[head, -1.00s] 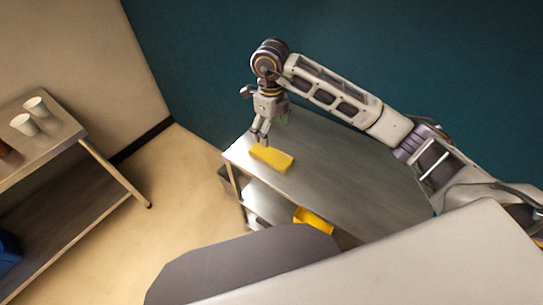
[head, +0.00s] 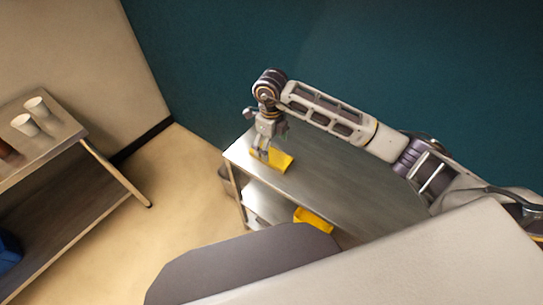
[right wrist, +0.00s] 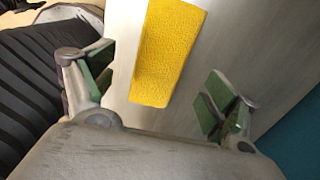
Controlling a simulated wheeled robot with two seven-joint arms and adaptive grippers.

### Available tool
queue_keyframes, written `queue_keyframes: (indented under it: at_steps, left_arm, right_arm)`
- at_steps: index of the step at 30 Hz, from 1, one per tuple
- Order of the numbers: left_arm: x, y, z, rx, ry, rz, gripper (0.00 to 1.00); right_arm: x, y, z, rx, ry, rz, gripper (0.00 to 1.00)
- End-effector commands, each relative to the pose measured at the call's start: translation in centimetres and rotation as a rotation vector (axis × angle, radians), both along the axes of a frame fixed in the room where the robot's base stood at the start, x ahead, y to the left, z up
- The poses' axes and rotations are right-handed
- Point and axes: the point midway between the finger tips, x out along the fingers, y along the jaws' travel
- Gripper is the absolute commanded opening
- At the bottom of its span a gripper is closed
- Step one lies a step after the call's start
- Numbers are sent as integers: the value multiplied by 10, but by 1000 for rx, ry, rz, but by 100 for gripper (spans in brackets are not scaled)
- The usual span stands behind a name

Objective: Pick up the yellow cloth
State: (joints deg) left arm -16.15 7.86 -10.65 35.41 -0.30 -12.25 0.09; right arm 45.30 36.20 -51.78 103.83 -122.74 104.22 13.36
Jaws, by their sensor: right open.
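The yellow cloth (head: 281,160) lies on the metal table (head: 335,180) near its left end. In the right wrist view the cloth (right wrist: 168,52) is a textured yellow rectangle between the two finger lines of my gripper, slightly ahead of them. My right gripper (head: 262,153) points down over the cloth and hides its left part in the head view. In the right wrist view my right gripper (right wrist: 155,92) is open, with its green-padded fingers apart on either side of the cloth and nothing held. My left gripper is not in view.
A yellow item (head: 314,219) sits on the shelf below the tabletop. Another table (head: 70,128) at the left bears white cups (head: 25,124). A teal wall (head: 400,70) stands behind the metal table. The tabletop right of the cloth is clear.

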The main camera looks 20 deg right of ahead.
Motion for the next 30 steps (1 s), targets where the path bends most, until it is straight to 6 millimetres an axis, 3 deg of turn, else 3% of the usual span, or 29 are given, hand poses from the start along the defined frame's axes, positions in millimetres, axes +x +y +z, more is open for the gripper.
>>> queue_keyframes:
  at_steps: [5, 18, 30]
  left_arm:
    - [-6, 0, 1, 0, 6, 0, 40]
    - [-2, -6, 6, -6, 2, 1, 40]
    - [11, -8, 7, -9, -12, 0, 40]
  right_arm:
    - [0, 0, -6, 0, 3, -1, 88]
    - [1, -1, -47, 0, 1, 0, 88]
    - [2, -2, -52, 0, 0, 0, 88]
